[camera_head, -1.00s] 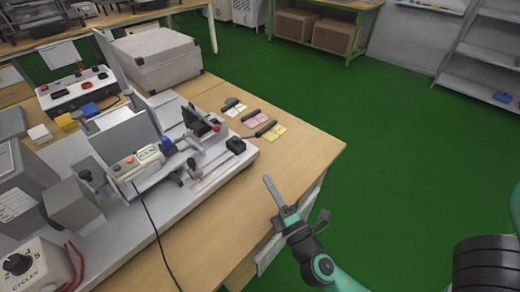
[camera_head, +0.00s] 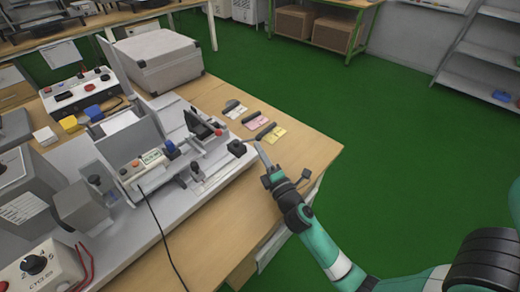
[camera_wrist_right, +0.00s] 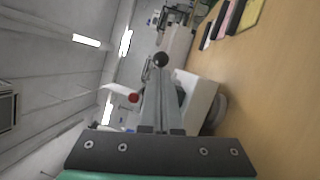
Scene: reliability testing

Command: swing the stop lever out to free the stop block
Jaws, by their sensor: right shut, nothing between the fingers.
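My right gripper (camera_head: 260,148) is shut and empty, at the right end of the grey test fixture (camera_head: 215,172), close to a small black block (camera_head: 236,147). In the right wrist view the closed fingers (camera_wrist_right: 159,85) point at a black ball knob (camera_wrist_right: 160,59), with no clear contact visible. A red knob (camera_head: 218,131) stands on the fixture beside a dark upright part; a red knob also shows left of the fingers in the wrist view (camera_wrist_right: 133,97). I cannot tell for sure which part is the stop lever or the stop block. My left gripper is out of view.
A black cable (camera_head: 160,232) runs over the bench front. A grey case (camera_head: 157,60) and a control box (camera_head: 76,91) stand farther back. Bare wood (camera_head: 310,150) is free at the right.

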